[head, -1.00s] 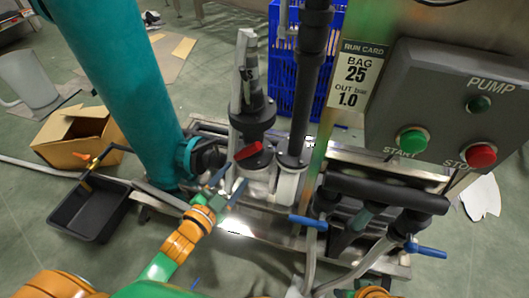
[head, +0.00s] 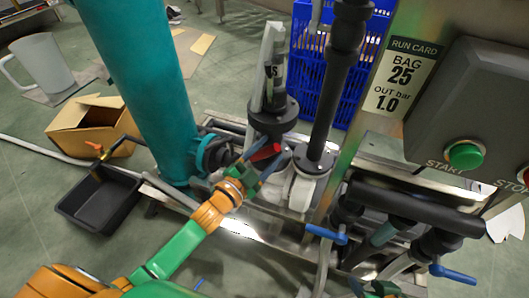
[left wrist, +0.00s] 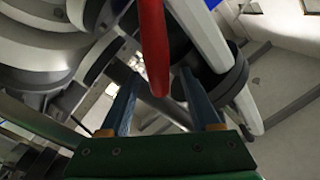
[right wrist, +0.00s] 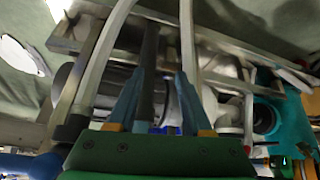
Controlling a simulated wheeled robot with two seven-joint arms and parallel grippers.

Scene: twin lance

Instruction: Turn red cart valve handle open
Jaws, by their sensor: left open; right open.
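The red valve handle (head: 262,153) is on the pipework under a dark flange, between the teal column and the black vertical pipe. My left gripper (head: 260,162) is open at the handle, with its blue fingers close to it. In the left wrist view, the red handle (left wrist: 154,45) hangs down, its lower end between the two open fingers (left wrist: 160,76); I cannot tell whether they touch it. My right gripper is barely in the head view at the bottom edge; in the right wrist view its fingers (right wrist: 160,75) are open, with grey hoses and a dark pipe beyond them.
Blue-handled valves (head: 326,234) are on the lower pipes at right. The pump panel (head: 466,110) stands to the right, beside the run card (head: 401,76). A black tray (head: 99,202), an open cardboard box (head: 90,127) and a blue crate (head: 318,70) are around the cart.

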